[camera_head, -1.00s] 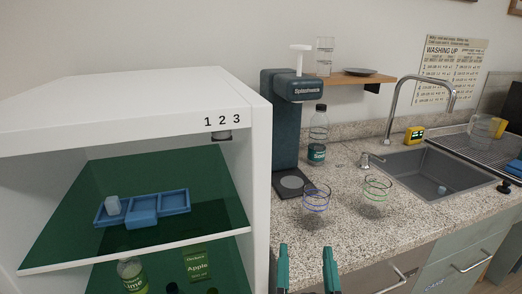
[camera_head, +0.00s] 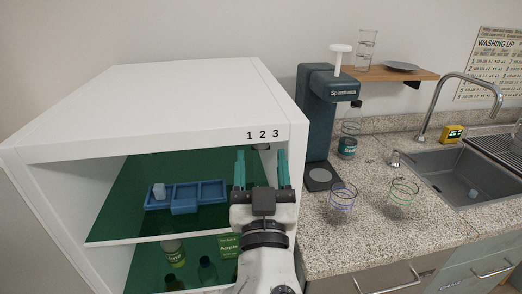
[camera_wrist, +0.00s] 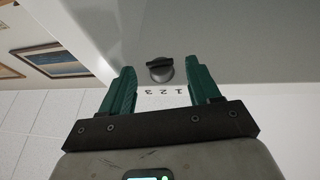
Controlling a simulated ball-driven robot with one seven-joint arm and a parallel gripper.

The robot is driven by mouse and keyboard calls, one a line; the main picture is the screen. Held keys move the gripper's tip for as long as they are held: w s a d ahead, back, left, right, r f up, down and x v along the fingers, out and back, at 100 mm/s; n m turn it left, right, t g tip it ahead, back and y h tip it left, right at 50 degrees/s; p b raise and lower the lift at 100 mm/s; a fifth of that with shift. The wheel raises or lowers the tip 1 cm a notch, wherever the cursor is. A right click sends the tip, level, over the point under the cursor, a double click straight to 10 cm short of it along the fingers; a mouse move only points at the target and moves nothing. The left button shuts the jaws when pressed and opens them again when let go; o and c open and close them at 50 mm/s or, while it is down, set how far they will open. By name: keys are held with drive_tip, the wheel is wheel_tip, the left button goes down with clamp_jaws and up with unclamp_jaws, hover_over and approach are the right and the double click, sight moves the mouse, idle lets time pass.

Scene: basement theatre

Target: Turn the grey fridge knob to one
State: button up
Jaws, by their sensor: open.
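The grey fridge knob (camera_wrist: 160,69) shows in the wrist view as a round dial with a dark raised bar, under the fridge's top inside edge. The bar lies roughly sideways in that view. In the head view the knob (camera_head: 261,147) is a small grey shape just below the printed numbers 1 2 3 (camera_head: 263,134). Those numbers (camera_wrist: 160,91) also show beside the knob in the wrist view. My gripper (camera_head: 261,168) is open and empty, just below the knob. Its teal fingers (camera_wrist: 161,80) stand on either side of the knob, apart from it.
The open white fridge (camera_head: 180,85) has a shelf with a blue compartment tray (camera_head: 184,205), and bottles (camera_head: 207,270) stand below.

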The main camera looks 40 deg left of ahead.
drive_tip(key=shift+x, duration=0.85)
drive_tip(key=shift+c, duration=0.2)
drive_tip(key=c, duration=1)
drive_tip(key=shift+f, duration=0.1)
